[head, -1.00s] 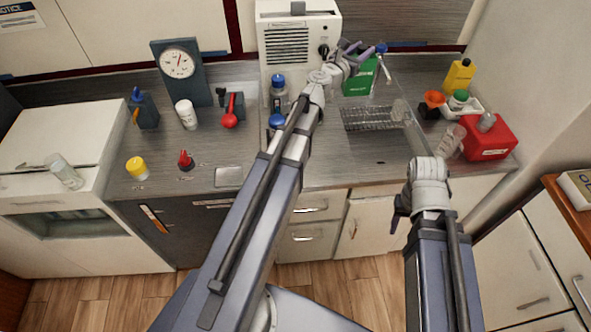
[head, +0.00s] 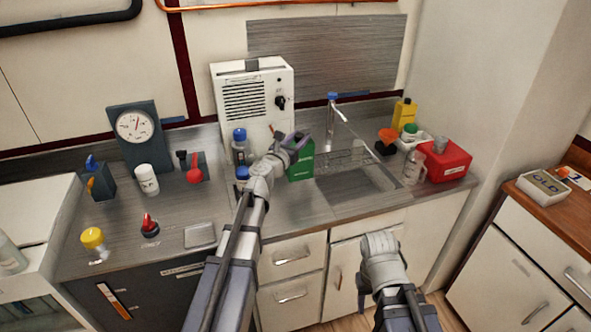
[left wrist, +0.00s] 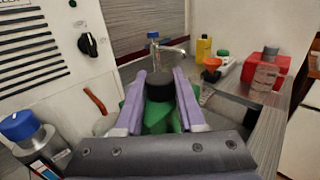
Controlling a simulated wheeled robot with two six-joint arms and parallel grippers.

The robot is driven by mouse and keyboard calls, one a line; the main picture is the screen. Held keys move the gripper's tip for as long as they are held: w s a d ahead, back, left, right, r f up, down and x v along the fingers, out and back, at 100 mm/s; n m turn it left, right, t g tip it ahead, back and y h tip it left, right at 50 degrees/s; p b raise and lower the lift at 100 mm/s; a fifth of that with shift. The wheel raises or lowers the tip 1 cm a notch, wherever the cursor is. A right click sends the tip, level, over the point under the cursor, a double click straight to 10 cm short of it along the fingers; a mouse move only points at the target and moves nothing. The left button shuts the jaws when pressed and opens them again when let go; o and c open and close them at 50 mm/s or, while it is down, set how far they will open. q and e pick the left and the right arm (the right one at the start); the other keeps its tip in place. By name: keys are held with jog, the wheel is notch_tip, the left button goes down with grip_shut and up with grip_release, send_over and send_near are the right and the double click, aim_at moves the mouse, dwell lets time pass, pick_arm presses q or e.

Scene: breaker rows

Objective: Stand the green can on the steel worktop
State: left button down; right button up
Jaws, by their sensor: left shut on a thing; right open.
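The green can (head: 300,166) is boxy, with a pale label, and appears upright just left of the sink in the head view. My left gripper (head: 294,143) is shut on its top. In the left wrist view, the purple fingers (left wrist: 160,88) lie either side of its black cap (left wrist: 159,84), with green body (left wrist: 160,122) below. Whether its base touches the steel worktop (head: 285,212) is unclear. My right gripper (head: 364,290) hangs in front of the counter, away from the can; its fingers are mostly hidden.
The white cabinet (head: 252,100) and blue-capped bottles (head: 240,145) stand left of the can. The sink (head: 358,187), rack and tap (head: 334,112) are right. The red box (head: 446,161) and clear bottle (head: 413,167) stand farther right.

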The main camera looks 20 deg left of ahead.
pick_arm(q)
jog(key=shift+f+b, duration=2.95)
jog(key=shift+f, duration=0.6)
jog(key=shift+f, duration=0.15)
jog(key=c, duration=0.5)
grip_release()
jog(key=shift+r, duration=0.2)
jog(key=shift+s, duration=0.25)
jog(key=s, duration=0.3)
jog(key=s+a, duration=0.1)
jog(key=s, duration=0.3)
jog(key=s+a, duration=0.1)
jog(key=s, duration=0.3)
jog(key=shift+s+a, duration=0.1)
jog(key=shift+a, duration=0.05)
